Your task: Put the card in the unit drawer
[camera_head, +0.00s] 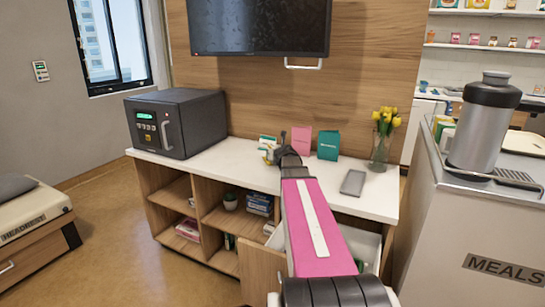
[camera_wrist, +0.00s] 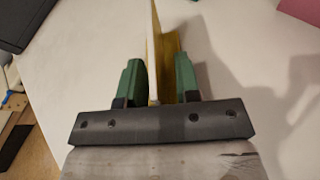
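A folded card stands on the white counter by my gripper; its white and green face (camera_head: 267,141) shows in the head view. In the wrist view the card (camera_wrist: 155,40) is seen from above, with a white edge and a yellow inner side. My gripper (camera_wrist: 158,80) has its green fingers apart, one on each side of the card. A gap shows on the left; contact on the right cannot be told. My gripper (camera_head: 272,155) is small in the head view. Below the counter's right part is what looks like an open drawer with a white inside (camera_head: 368,246), partly hidden by my arm.
A pink card (camera_head: 301,139) and a teal card (camera_head: 328,145) stand close by at the right. A grey flat device (camera_head: 353,182) and a vase of yellow flowers (camera_head: 381,145) are further right. A dark safe (camera_head: 176,122) fills the counter's left end.

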